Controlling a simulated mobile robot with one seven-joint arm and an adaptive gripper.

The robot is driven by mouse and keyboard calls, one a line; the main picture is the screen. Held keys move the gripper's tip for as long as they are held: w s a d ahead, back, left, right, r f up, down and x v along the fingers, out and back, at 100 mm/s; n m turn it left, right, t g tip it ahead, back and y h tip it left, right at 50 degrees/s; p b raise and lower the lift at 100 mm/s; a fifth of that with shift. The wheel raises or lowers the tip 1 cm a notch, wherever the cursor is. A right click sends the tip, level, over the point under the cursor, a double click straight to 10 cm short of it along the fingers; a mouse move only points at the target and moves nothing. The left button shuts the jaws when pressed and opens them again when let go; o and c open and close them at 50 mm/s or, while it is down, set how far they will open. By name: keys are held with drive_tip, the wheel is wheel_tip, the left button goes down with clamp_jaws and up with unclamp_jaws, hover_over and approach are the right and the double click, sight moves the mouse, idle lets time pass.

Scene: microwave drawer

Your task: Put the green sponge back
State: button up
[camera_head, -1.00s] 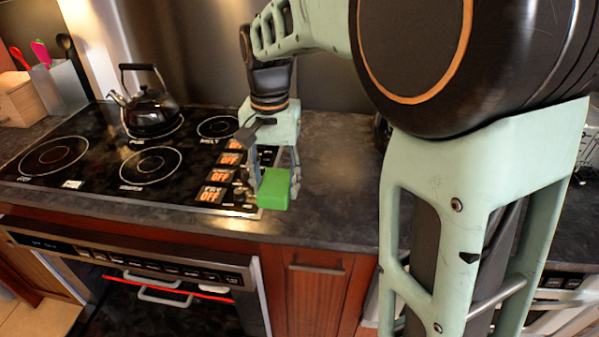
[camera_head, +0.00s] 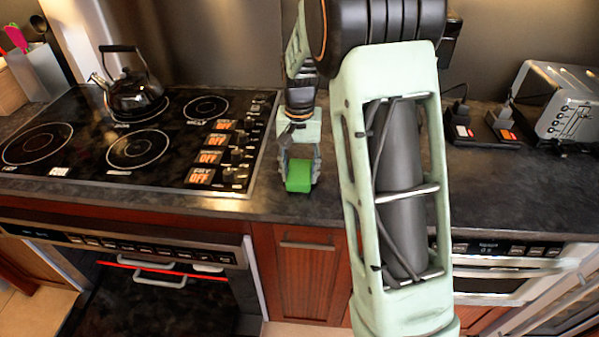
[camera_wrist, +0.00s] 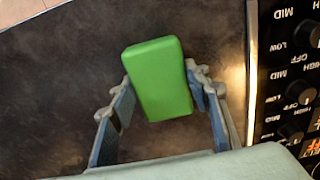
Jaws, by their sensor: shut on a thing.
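The green sponge (camera_head: 299,176) is a bright green block held between the fingers of my gripper (camera_head: 299,166), over the dark counter just right of the stove. In the wrist view the sponge (camera_wrist: 159,78) sits between the two fingertips of my gripper (camera_wrist: 163,90), tilted slightly, with one end reaching beyond them. My gripper is shut on it and points down. The head view does not clearly show whether the sponge touches the counter.
The black stove (camera_head: 75,165) with a kettle (camera_head: 134,95) and knobs lies left. A toaster (camera_head: 560,100) and power outlets (camera_head: 480,133) stand at the back right. The dark counter (camera_head: 490,190) is clear in front of them. An open oven (camera_head: 150,290) is below left.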

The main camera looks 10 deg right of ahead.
sight(300, 171)
drive_tip(key=shift+f, duration=0.25)
drive_tip(key=shift+f, duration=0.1)
drive_tip(key=o, duration=1)
wheel_tip(300, 171, up, 12)
drive_tip(key=shift+r, duration=0.15)
